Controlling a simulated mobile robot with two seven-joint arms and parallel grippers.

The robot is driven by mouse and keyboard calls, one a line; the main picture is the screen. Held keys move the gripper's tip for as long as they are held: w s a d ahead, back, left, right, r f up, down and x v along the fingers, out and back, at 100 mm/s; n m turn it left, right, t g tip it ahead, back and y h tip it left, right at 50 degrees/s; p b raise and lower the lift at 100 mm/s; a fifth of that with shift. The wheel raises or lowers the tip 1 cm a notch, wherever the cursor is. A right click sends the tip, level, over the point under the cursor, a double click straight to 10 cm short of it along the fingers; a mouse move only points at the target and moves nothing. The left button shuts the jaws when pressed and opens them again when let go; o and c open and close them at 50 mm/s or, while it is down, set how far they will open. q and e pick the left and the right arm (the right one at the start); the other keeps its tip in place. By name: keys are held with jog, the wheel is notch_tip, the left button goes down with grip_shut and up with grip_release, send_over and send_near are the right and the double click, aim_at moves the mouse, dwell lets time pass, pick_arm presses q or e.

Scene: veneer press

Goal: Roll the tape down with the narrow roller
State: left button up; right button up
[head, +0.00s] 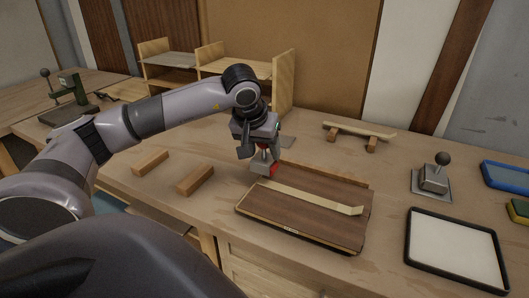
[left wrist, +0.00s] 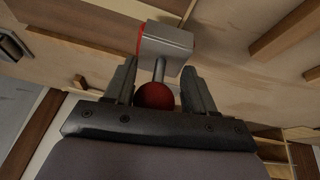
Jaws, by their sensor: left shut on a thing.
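My left gripper (head: 262,146) is shut on the red ball knob (left wrist: 156,96) of a small tool. The tool has a short stem and a grey metal block (left wrist: 168,42) with a red edge; I take it for the narrow roller. In the head view the tool (head: 263,163) is at the back left corner of a dark brown veneer panel (head: 290,217); I cannot tell whether it touches anything. A pale tape strip (head: 300,198) lies lengthwise across the panel, its right end (head: 356,210) looking bent up. My right gripper is not in view.
Two wooden blocks (head: 195,179) lie left of the panel. A black-rimmed white tray (head: 408,247) and a metal tool with a black knob (head: 434,177) are at right. A strip on two blocks (head: 358,130) stands behind. A wooden shelf (head: 285,85) stands at the back left.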

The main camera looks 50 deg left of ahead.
pick_arm(q)
jog(key=shift+r, duration=2.1)
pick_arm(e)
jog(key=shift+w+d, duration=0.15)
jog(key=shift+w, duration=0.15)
